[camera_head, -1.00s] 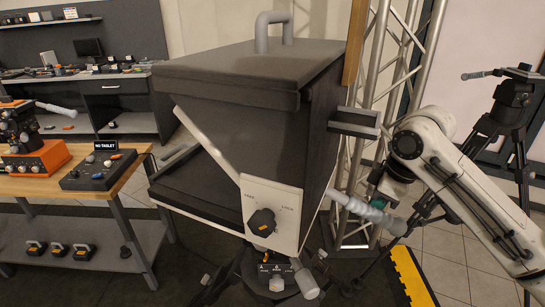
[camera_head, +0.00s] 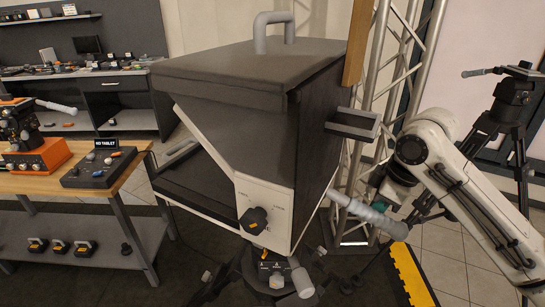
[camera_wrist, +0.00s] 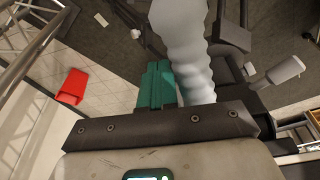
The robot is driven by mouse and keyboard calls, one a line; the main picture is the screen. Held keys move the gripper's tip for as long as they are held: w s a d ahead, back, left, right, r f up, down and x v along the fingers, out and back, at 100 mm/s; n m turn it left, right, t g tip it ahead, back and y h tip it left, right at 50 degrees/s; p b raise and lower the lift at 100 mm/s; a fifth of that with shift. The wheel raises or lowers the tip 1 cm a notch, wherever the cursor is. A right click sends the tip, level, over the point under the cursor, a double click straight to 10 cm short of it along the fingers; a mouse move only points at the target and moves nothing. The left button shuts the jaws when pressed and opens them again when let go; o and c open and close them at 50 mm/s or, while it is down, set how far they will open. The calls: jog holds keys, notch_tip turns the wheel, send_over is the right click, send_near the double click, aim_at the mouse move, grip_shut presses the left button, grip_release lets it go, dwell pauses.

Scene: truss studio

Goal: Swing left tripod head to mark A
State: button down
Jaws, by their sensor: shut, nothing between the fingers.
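The left tripod head carries a big dark hooded box (camera_head: 240,110) with a white side panel and black knob (camera_head: 254,220). Its grey ribbed pan handle (camera_head: 365,210) points right and slightly down. Below the box is a small dark plate (camera_head: 270,268) with white marks, too small to read surely. My gripper (camera_head: 376,182), with teal fingers, is at the handle's upper side. In the wrist view the shut teal fingers (camera_wrist: 157,86) lie alongside the ribbed handle (camera_wrist: 187,50), not around it. I cannot tell whether they touch it.
A metal truss (camera_head: 385,80) stands behind the handle. Another tripod (camera_head: 512,100) stands at right. A yellow-black floor strip (camera_head: 412,275) lies below my arm. A wooden table (camera_head: 125,175) with a control box (camera_head: 98,168) is at left. A red object (camera_wrist: 72,86) lies on the floor.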

jog(key=shift+w, duration=0.2)
jog(key=shift+w+d, duration=0.1)
jog(key=shift+w, duration=0.5)
jog(key=w+a+p+v, duration=0.1)
jog(key=p+v, duration=0.7)
jog(key=shift+a+r, duration=0.4)
jog(key=shift+r, duration=0.2)
